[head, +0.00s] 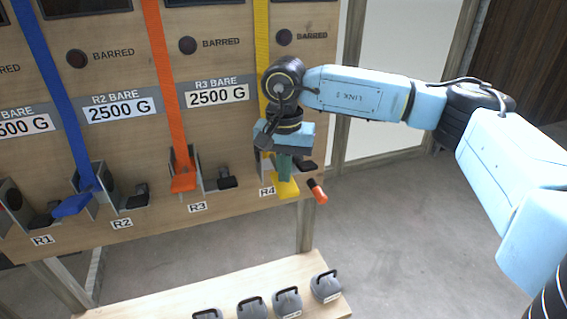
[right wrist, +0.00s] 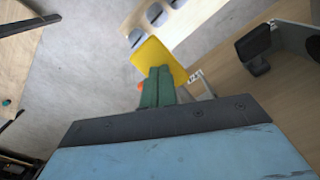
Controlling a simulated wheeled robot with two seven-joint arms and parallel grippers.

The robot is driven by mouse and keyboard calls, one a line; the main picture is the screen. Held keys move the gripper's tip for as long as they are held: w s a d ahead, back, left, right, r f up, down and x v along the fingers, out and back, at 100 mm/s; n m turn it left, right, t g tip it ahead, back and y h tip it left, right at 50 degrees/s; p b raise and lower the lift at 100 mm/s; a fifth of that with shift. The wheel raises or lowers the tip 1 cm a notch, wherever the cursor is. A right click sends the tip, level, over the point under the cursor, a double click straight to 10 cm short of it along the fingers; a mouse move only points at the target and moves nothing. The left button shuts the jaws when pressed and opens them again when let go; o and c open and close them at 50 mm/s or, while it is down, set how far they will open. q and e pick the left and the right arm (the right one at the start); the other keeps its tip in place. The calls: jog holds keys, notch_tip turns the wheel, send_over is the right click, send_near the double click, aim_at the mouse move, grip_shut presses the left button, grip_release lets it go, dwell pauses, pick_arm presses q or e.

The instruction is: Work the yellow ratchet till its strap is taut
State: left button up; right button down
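The yellow strap (head: 262,50) runs down the board to the R4 ratchet, which my right arm largely hides. The yellow ratchet handle (head: 286,187) shows below my right gripper (head: 285,172), tilted down and out from the board. In the right wrist view, the yellow handle (right wrist: 158,58) lies just beyond the green fingers (right wrist: 158,88). The fingers are together and overlap the handle's broad face; nothing shows between them. Whether they press on it I cannot tell. The strap's tightness is not clear. My left gripper is out of view.
Left of R4 are an orange ratchet handle (head: 184,182) at R3 and a blue one (head: 72,205) at R1 or R2. A red-orange grip (head: 317,191) juts out right of R4. Grey weights (head: 287,302) stand on a low shelf (head: 170,300). Floor at right is clear.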

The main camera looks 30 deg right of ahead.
jog(key=shift+f+b, duration=0.4)
jog(key=shift+f, duration=0.4)
jog(key=r+p, duration=0.1)
jog(key=r, duration=0.1)
jog(key=r+p, duration=0.2)
jog(key=r, duration=0.1)
jog(key=r+p, duration=0.2)
jog(key=r, duration=0.1)
jog(key=shift+w+d, duration=0.15)
jog(key=shift+w, duration=0.15)
jog(key=shift+r, duration=0.2)
jog(key=shift+r, duration=0.1)
notch_tip(320, 180, up, 6)
jog(key=p, duration=0.4)
